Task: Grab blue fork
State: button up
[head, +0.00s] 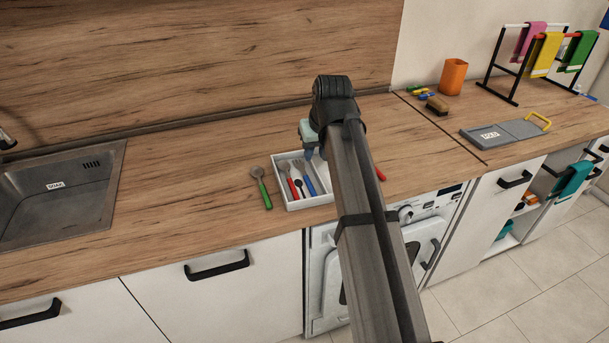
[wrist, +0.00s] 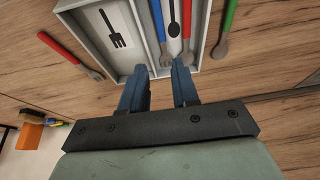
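The blue fork (head: 309,185) lies in the left part of a white cutlery tray (head: 310,202), its blue handle towards the front edge of the counter. In the wrist view its blue handle (wrist: 157,16) runs along the tray divider, with its metal head near my fingertips. My gripper (wrist: 158,72) is open and empty, its two blue fingers apart and pointing down at the tray. In the head view, my gripper (head: 309,155) is over the back of the tray, and my arm hides the tray's right part. Whether the fingers touch the fork is unclear.
A red-handled utensil (wrist: 186,18) lies beside the fork in the tray. A green spoon (head: 262,187) lies left of the tray, and another red-handled utensil (head: 379,173) lies right of it. The empty compartment bears a fork icon (wrist: 112,28). A sink (head: 60,195) is at left.

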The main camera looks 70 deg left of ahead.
jog(key=a, duration=0.1)
send_near(306, 175)
jog(key=shift+x, duration=3.85)
jog(key=shift+s, duration=0.1)
jog(key=shift+c, duration=0.3)
grip_shut()
